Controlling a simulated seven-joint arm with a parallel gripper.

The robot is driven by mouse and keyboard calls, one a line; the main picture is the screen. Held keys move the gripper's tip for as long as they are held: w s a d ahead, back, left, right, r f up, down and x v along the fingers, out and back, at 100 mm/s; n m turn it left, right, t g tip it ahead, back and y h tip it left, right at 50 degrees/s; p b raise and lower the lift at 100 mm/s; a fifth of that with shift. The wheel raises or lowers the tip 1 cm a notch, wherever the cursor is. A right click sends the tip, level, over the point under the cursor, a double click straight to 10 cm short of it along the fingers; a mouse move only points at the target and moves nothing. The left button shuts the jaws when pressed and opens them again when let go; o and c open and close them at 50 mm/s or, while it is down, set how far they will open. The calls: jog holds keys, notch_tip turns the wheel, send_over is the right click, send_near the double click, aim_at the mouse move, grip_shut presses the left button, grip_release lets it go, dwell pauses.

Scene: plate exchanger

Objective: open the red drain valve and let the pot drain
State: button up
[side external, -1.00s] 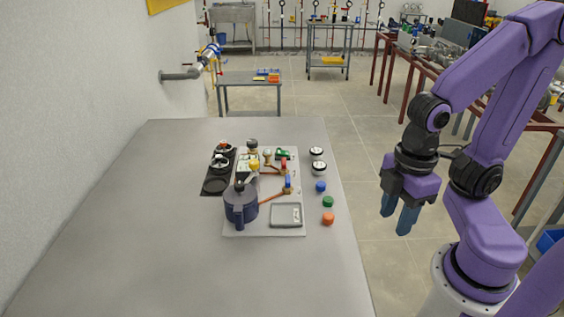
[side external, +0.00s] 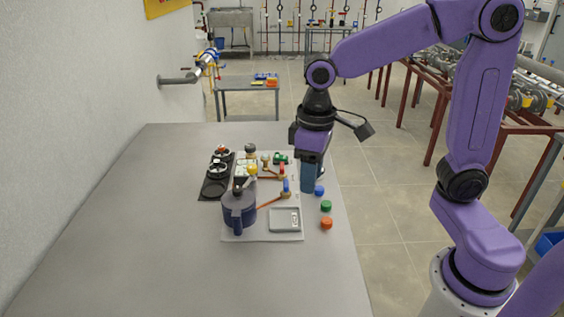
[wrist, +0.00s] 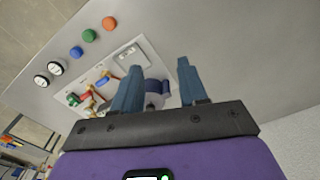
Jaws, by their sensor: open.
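The dark blue pot (side external: 238,212) stands upright at the front left of a pale board (side external: 255,238). In the wrist view the pot (wrist: 155,88) is partly hidden behind the fingers. Copper pipework runs from the pot's side to small valves. My gripper (side external: 308,188) is open and empty, above the board's right edge, apart from the valves.
A grey tray (side external: 285,232) lies at the board's front right. Blue (side external: 320,190), green (side external: 326,206) and orange (side external: 327,223) caps stand right of the board. Two gauges (wrist: 48,75) are nearby. A black mat (side external: 213,188) lies left. The front table is clear.

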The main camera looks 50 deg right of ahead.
jog(key=w+d+m, duration=0.2)
jog(key=w+m, duration=0.2)
jog(key=w, duration=0.7)
jog(key=m, duration=1)
send_over(282, 165)
jog(key=f, duration=0.2)
notch_tip(282, 165, down, 16)
jog(key=shift+r, duration=0.1)
grip_shut()
